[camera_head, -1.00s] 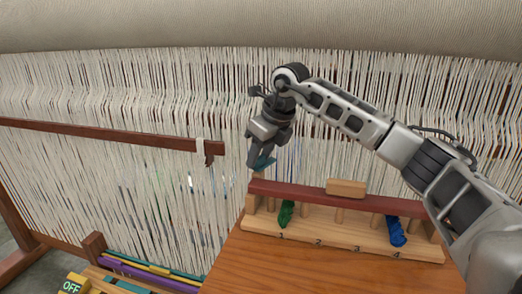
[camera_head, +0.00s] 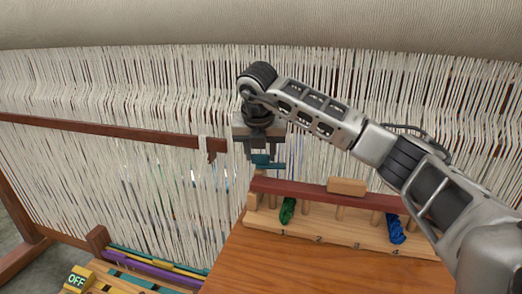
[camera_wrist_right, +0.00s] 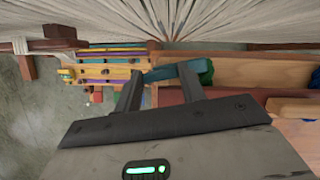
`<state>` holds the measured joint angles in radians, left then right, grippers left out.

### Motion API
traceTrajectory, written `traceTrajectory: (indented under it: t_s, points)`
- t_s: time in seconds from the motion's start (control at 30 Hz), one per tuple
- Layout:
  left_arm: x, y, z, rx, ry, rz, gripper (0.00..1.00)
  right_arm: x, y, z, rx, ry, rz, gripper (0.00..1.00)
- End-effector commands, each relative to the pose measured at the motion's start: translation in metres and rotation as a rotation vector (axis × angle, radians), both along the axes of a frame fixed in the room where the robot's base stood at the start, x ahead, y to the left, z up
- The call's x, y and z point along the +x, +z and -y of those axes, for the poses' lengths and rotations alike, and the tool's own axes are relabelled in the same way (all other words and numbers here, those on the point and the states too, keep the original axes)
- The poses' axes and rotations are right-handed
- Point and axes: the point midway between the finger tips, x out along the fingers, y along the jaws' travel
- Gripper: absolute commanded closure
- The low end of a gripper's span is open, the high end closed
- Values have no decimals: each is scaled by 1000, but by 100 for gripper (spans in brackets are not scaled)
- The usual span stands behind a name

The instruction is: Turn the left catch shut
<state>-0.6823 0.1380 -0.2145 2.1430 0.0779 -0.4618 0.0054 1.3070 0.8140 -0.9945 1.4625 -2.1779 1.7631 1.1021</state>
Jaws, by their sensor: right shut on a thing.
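The left catch (camera_head: 266,160) is a small teal piece at the left end of the dark red bar (camera_head: 325,194) of the wooden rack. In the right wrist view the teal catch (camera_wrist_right: 165,72) lies slanted between the fingertips. My right gripper (camera_head: 263,152) is shut on the catch from above; its fingers also show in the wrist view (camera_wrist_right: 160,82). The gripper hides part of the catch and its mount. My left gripper is not in view.
The rack's front (camera_head: 345,237) is numbered, with a green skein (camera_head: 287,211) and a blue skein (camera_head: 396,230). A tan block (camera_head: 347,185) sits on the red bar. Loom threads hang close behind. The front tabletop (camera_head: 300,268) is clear.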

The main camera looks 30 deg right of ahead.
Motion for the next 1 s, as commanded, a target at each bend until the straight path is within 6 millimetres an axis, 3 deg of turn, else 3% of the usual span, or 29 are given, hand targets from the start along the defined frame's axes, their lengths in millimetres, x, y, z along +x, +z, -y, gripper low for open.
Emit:
traceTrajectory:
  t_s: [1.0]
  points:
    - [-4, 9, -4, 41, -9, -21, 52, 6, 4, -2, 1, -958, 4, 83]
